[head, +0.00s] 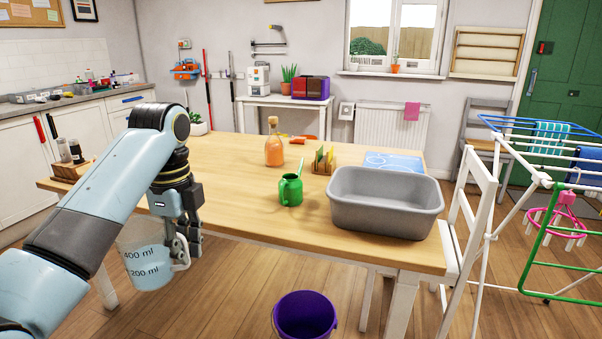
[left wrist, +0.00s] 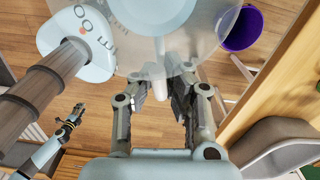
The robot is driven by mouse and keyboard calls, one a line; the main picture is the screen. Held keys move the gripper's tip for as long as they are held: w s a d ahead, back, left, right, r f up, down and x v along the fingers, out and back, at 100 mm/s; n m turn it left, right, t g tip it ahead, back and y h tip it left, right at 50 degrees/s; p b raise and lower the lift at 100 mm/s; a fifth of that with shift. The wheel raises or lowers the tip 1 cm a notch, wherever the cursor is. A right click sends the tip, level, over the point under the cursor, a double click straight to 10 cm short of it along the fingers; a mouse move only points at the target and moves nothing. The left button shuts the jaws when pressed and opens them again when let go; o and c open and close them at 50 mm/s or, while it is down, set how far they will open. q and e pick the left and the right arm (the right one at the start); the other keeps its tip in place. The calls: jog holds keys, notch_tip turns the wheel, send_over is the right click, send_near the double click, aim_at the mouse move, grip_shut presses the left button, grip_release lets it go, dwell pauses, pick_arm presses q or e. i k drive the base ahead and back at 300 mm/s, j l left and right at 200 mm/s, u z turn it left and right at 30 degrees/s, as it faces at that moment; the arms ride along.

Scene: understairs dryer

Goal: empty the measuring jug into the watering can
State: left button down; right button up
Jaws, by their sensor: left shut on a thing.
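The measuring jug (head: 143,262) is clear, marked 200 ml and 400 ml, and holds light blue liquid. It looks upright. My left gripper (head: 183,250) is shut on its handle, holding it off the table's front-left edge, lower than the tabletop. In the left wrist view the jug (left wrist: 215,50) fills the top, with my left gripper (left wrist: 160,88) at its handle. The green watering can (head: 291,190) stands upright on the table, to the right of the jug and apart from it. My right gripper (left wrist: 74,115) shows small in the left wrist view; its jaw state is unclear.
The wooden table (head: 235,205) also bears a grey tub (head: 385,215) right of the can, an orange bottle (head: 274,148) and a card rack (head: 323,162) behind it. The tabletop left of the can is clear. A purple bucket (head: 305,318) stands on the floor in front.

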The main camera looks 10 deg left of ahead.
aim_at(291, 186)
jog(key=i+u, duration=0.15)
jog(key=i, duration=0.35)
jog(key=i+l+u, duration=0.15)
jog(key=i, duration=0.35)
jog(key=i+l+u, duration=0.15)
jog(key=i, duration=0.3)
jog(key=k+j+u, duration=0.2)
jog(key=j, duration=0.25)
jog(key=j+u, duration=0.15)
jog(key=j, duration=0.3)
jog(key=z, duration=1.2)
